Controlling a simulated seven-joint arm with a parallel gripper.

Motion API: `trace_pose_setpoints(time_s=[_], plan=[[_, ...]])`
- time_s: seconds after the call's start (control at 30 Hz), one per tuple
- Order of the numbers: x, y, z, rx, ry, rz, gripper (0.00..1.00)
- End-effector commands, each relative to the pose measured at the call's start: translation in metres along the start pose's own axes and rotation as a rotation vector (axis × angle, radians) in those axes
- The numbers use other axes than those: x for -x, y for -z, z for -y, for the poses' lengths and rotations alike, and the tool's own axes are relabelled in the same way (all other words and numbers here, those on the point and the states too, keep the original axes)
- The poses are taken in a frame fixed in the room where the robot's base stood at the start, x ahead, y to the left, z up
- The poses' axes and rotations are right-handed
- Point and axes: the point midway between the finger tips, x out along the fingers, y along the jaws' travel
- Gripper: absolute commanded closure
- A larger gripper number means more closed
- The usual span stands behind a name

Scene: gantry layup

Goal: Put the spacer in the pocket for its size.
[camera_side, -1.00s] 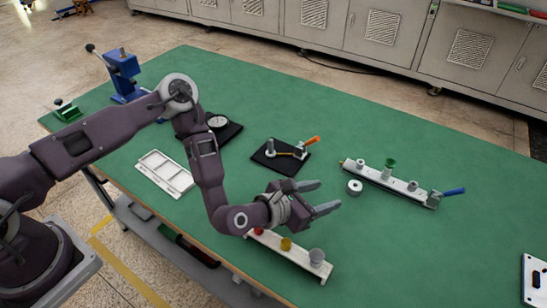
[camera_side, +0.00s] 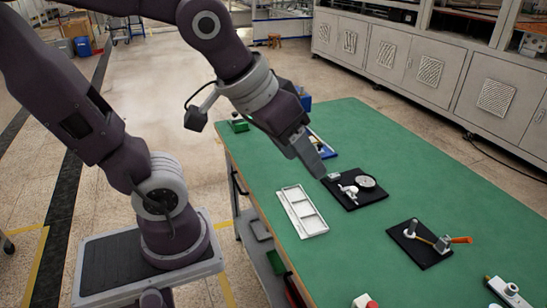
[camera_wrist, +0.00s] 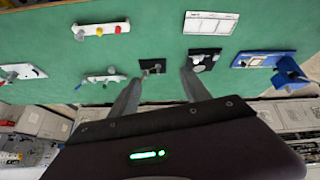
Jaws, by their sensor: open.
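A white tray with three rectangular pockets (camera_side: 280,203) lies near the table's front edge; it also shows at the top of the wrist view (camera_wrist: 236,30). Its pockets look empty. I cannot make out the spacer for certain in the current views. My gripper (camera_side: 318,172) points down toward the black dial-gauge plate (camera_side: 376,195), right of the tray's far end. In the wrist view, the fingers of my gripper (camera_wrist: 160,88) are spread apart with nothing seen between them.
A black plate (camera_side: 408,252) with an orange-handled clamp stands right of the gauge. A rail with red, yellow and grey pieces (camera_wrist: 100,30) and a clamp rail (camera_wrist: 104,78) lie on the table. A blue fixture (camera_wrist: 288,72) stands at one end. Green table between them is clear.

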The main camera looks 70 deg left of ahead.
Motion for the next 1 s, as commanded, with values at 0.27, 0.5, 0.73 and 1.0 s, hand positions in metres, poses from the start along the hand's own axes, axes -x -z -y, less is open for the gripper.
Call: trace_pose_setpoints(time_s=[0.27, 0.5, 0.73, 1.0], plan=[[0.035, -0.057, 0.026, -0.182, 0.009, 0.059, 0.4], [0.035, -0.057, 0.026, -0.182, 0.009, 0.059, 0.4], [0.019, -0.018, 0.012, -0.283, 0.015, 0.062, 0.4], [-0.121, 0.102, -0.094, -0.709, -0.142, 0.017, 0.4]])
